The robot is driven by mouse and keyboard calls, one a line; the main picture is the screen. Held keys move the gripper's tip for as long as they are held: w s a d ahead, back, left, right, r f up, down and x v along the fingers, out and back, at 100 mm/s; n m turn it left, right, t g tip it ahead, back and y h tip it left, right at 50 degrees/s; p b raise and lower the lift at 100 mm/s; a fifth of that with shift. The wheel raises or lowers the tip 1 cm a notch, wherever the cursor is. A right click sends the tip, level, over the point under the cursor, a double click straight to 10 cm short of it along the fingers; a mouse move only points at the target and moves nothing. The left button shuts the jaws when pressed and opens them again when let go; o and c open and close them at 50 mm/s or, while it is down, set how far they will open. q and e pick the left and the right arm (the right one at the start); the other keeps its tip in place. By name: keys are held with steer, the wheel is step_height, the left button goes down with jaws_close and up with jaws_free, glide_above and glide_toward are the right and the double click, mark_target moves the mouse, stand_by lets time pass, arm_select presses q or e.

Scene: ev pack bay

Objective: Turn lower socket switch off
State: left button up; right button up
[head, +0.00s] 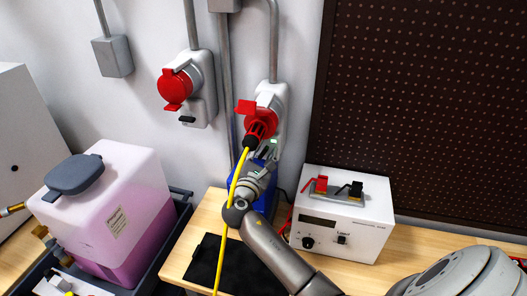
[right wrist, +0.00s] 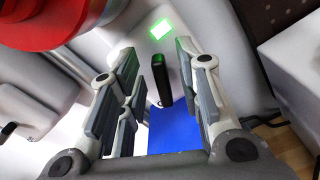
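The right-hand wall socket (head: 280,94) has a red plug (head: 260,122) with a yellow cable (head: 238,178) in it. It sits a little lower in the picture than the left-hand one. Its green indicator is lit and also shows in the right wrist view (right wrist: 160,29). Its black switch lever (right wrist: 162,82) stands roughly upright in the right wrist view. My right gripper (head: 265,155) is just below the plug. In the right wrist view its open fingers (right wrist: 157,62) are on either side of the lever, with gaps on both sides. My left gripper is not in view.
Another wall socket (head: 198,98) with a red cover and black switch is to the left. A white power supply (head: 345,225) stands on the wooden bench (head: 408,238). A blue object (right wrist: 175,130) is below the switch. A pink liquid tank (head: 115,205) is at left.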

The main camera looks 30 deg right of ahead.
steer(key=shift+d, duration=0.1)
jaws_close()
stand_by(0.3)
steer(key=m+b, duration=0.4)
steer(key=shift+s+d+f+m, duration=0.1)
steer(key=shift+f+m, duration=0.2)
steer(key=shift+f, duration=0.1)
steer(key=m+b, duration=0.5)
steer(key=shift+s+f, duration=0.1)
steer(key=shift+f, duration=0.15)
steer(key=shift+d+m+b, duration=0.1)
steer(key=shift+m+b, duration=1.1)
steer(key=shift+m, duration=0.2)
